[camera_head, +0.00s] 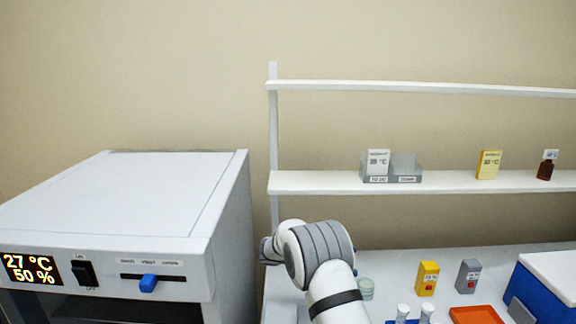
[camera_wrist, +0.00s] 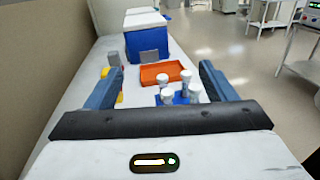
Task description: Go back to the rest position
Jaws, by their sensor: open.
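My gripper (camera_wrist: 158,82) shows in the wrist view with its two blue-grey fingers wide apart and nothing between them that it grips. It points along the white bench (camera_wrist: 75,92). Beyond the fingers stand several white-capped tubes in a blue rack (camera_wrist: 181,98), apart from the fingers as far as I can see. In the head view my white and grey arm rises at the bottom middle, and the fingers are not visible there.
An orange tray (camera_head: 476,314), a yellow box (camera_head: 427,279), a grey box (camera_head: 468,276) and a blue cooler with a white lid (camera_head: 545,290) stand on the bench. A shelf (camera_head: 330,182) runs above. A cabinet showing 27 °C (camera_head: 130,205) stands left.

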